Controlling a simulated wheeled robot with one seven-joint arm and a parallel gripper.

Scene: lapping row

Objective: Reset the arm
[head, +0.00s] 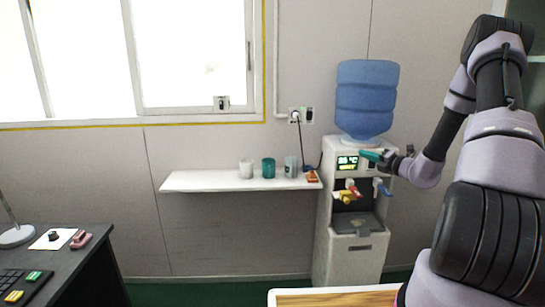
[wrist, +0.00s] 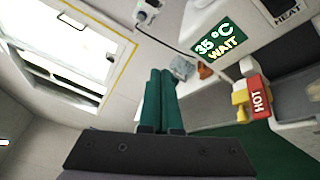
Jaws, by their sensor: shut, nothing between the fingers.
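My gripper (head: 372,156) is at the front of the water dispenser (head: 350,240) in the head view, beside its display panel (head: 347,163). In the wrist view the two green fingers of my gripper (wrist: 160,72) lie together, shut and empty. The display (wrist: 219,40) reads "35 °C WAIT" there, to the right of the fingers. The red tap lever marked HOT (wrist: 259,97) is lower right in the wrist view. My arm comes in from the right in the head view, bent at the elbow. I cannot tell whether the fingers touch the panel.
A white shelf (head: 215,182) left of the dispenser holds a white cup (head: 246,168), a teal cup (head: 268,168) and a grey cup (head: 291,167). A blue bottle (head: 367,95) tops the dispenser. A dark desk (head: 85,275) stands lower left, a wooden-topped table (head: 335,299) at the bottom.

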